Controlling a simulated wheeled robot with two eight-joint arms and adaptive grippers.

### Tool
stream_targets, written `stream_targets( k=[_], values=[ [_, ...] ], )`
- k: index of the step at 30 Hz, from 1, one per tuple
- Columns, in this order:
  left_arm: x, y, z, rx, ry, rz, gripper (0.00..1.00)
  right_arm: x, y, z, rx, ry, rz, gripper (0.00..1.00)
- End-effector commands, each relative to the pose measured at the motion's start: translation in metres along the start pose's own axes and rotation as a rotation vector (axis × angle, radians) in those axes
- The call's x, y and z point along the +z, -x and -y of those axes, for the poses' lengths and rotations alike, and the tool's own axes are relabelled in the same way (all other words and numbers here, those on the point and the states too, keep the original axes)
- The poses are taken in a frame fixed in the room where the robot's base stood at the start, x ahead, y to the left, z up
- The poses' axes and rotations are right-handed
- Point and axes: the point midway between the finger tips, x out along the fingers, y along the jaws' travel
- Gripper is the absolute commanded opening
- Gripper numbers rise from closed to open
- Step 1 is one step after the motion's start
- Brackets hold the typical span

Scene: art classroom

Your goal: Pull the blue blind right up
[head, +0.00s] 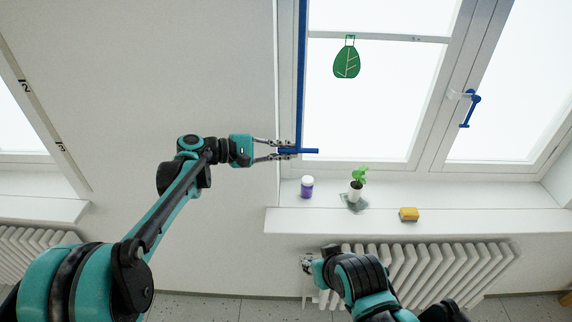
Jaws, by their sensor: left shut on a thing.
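A narrow blue vertical strip (301,75) runs down the left edge of the window from the top of the head view. At its lower end a short blue horizontal bar (311,151) sticks out to the right. No broad blue blind cloth shows across the glass. My left gripper (288,150) comes in level from the left and is shut on the blue bar at the foot of the strip. My right arm (355,280) is low in front of the radiator. Its fingers do not show clearly.
Below the window, the white sill (430,221) holds a purple jar (307,188), a potted plant (356,187) and a yellow sponge (409,214). A blue window handle (470,110) is at right. A radiator (430,268) stands below.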

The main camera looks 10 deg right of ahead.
Motion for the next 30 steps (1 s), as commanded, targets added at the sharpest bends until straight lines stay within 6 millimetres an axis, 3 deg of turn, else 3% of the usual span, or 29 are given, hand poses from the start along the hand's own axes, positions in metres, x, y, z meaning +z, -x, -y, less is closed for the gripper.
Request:
stream_targets(
  k=[1,6,15,22,30],
  values=[
    [0.017,0.005,-0.022,-0.002,-0.001,0.007,0.0,-0.01,0.015,0.0,0.0,0.0,0.0,0.34],
    [0.047,0.017,-0.072,-0.002,-0.001,0.007,0.0,-0.028,0.04,0.0,0.0,0.0,0.0,0.34],
    [0.089,0.035,-0.141,-0.002,-0.001,0.006,0.0,-0.053,0.074,0.0,0.0,0.0,0.0,0.34],
    [0.106,0.042,-0.169,-0.002,-0.001,0.006,0.0,-0.062,0.087,0.0,0.0,0.0,0.0,0.34],
    [0.112,0.045,-0.178,0.0,-0.001,0.006,0.0,-0.065,0.091,0.0,0.0,0.0,0.0,0.34]
  ],
)
